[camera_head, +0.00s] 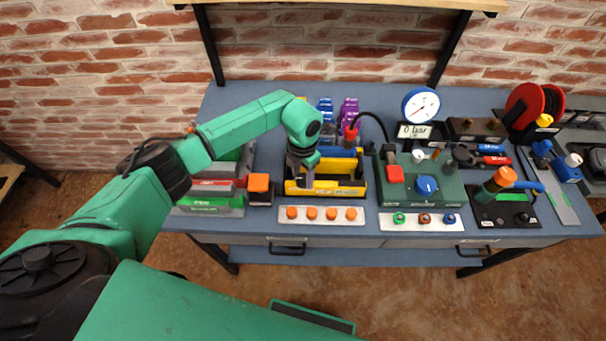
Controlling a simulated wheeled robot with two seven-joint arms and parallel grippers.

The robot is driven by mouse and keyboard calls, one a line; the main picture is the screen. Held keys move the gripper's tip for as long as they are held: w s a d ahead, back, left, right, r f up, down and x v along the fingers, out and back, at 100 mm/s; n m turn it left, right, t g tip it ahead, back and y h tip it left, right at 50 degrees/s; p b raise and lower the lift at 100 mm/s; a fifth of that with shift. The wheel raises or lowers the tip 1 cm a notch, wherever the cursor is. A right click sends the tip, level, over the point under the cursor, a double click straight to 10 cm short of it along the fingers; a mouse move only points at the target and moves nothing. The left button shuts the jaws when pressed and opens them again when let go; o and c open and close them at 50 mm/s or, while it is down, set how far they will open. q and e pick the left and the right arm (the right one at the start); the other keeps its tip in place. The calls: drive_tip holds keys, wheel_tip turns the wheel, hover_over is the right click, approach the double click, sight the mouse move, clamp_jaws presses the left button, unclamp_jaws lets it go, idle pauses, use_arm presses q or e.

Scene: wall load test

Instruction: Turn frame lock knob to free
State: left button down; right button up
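My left gripper (301,180) points down over the front left of a yellow tool tote (345,191). Its black fingers look spread, with nothing seen between them. No label marks a frame lock knob that I can read. A large orange knob (505,177) tops a tilted post on a black base (504,214) at the right, with a blue lever beside it. A blue knob (427,185) sits on a green box (424,190) right of the tote. Both knobs are well right of my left gripper. My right gripper is out of view.
A white strip with several orange caps (321,215) and one with three coloured buttons (421,220) lie along the front edge of the blue bench (270,108). A round gauge (421,105) and red hose reel (525,105) stand behind. A black block with an orange top (259,184) is at left.

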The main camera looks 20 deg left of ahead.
use_arm(q)
drive_tip(key=shift+n, duration=0.4)
drive_tip(key=n+b, duration=0.1)
drive_tip(key=n, duration=0.2)
drive_tip(key=shift+w+b, duration=0.1)
drive_tip(key=shift+b, duration=0.2)
drive_tip(key=n+b, duration=0.1)
drive_tip(key=n, duration=0.4)
drive_tip(key=n+b, duration=0.1)
drive_tip(key=n, duration=0.3)
drive_tip(key=shift+r+n, duration=0.1)
drive_tip(key=shift+n, duration=0.3)
drive_tip(key=n, duration=0.4)
drive_tip(key=shift+b, duration=0.35)
drive_tip(key=shift+r+n, duration=0.1)
drive_tip(key=shift+n, duration=0.2)
drive_tip(key=shift+c, duration=1.5)
unclamp_jaws()
